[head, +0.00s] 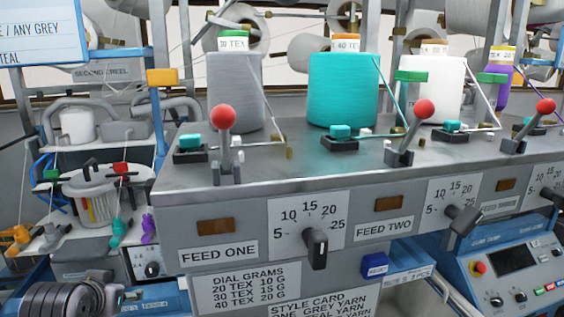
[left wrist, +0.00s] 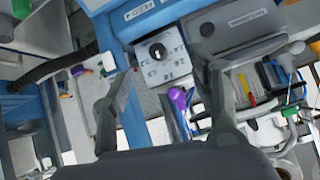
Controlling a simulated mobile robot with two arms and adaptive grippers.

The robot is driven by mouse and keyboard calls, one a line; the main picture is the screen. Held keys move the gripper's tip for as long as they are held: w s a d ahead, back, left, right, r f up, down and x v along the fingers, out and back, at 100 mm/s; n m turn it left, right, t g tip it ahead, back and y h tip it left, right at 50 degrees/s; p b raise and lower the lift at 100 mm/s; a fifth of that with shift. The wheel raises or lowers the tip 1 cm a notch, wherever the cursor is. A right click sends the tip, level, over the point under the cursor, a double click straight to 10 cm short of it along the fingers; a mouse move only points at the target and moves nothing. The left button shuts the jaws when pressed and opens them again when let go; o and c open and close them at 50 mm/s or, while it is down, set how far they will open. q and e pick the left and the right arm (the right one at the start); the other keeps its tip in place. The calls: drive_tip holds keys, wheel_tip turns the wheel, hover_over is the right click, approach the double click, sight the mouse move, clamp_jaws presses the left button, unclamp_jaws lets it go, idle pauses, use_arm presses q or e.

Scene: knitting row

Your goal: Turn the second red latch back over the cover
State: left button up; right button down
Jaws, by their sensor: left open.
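I cannot make out a second red latch or how either one is turned. My left gripper (left wrist: 160,68) is open and empty in the left wrist view. Its fingers straddle a white dial panel (left wrist: 162,58), apart from each other. The vessel with strips (left wrist: 250,92) lies right of its fingers there. My right gripper is not in view.
A grey feed bench (head: 300,190) with red-knobbed levers (head: 222,117) and yarn cones (head: 343,90) fills the middle and right. A blue post (head: 158,125) stands beside the vessel.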

use_arm(q)
drive_tip(key=s+d+f+m+g+h, duration=0.1)
drive_tip(key=s+d+f+g, duration=0.15)
drive_tip(key=s+f, duration=0.35)
drive_tip(key=s+d+f+g, duration=0.1)
drive_tip(key=s+d+f, duration=0.25)
drive_tip(key=f, duration=0.45)
drive_tip(key=s+d+f+g+h, duration=0.1)
drive_tip(key=s+d+f, duration=0.15)
drive_tip(key=s, duration=0.35)
drive_tip(key=s+d+f+m+g, duration=0.1)
drive_tip(key=s+d+f, duration=0.1)
drive_tip(key=s+f, duration=0.3)
drive_tip(key=s+d+f+g+h, duration=0.1)
drive_tip(key=s+d+f, duration=0.15)
drive_tip(key=s, duration=0.45)
wheel_tip(320, 180, down, 33)
drive_tip(key=g+b, duration=0.1)
drive_tip(key=b, duration=0.7)
drive_tip(key=s+a+f+b, duration=0.1)
drive_tip(key=s+f+b, duration=0.2)
drive_tip(key=s+f, duration=0.6)
drive_tip(key=s+a+f+g+b, duration=0.1)
drive_tip(key=s+a+f+b, duration=0.1)
drive_tip(key=s+f, duration=0.6)
wheel_tip(320, 180, down, 6)
drive_tip(key=shift+s+f+m+y+b, duration=0.2)
drive_tip(key=shift+s+m+y+b, duration=0.15)
drive_tip(key=shift+b, duration=0.4)
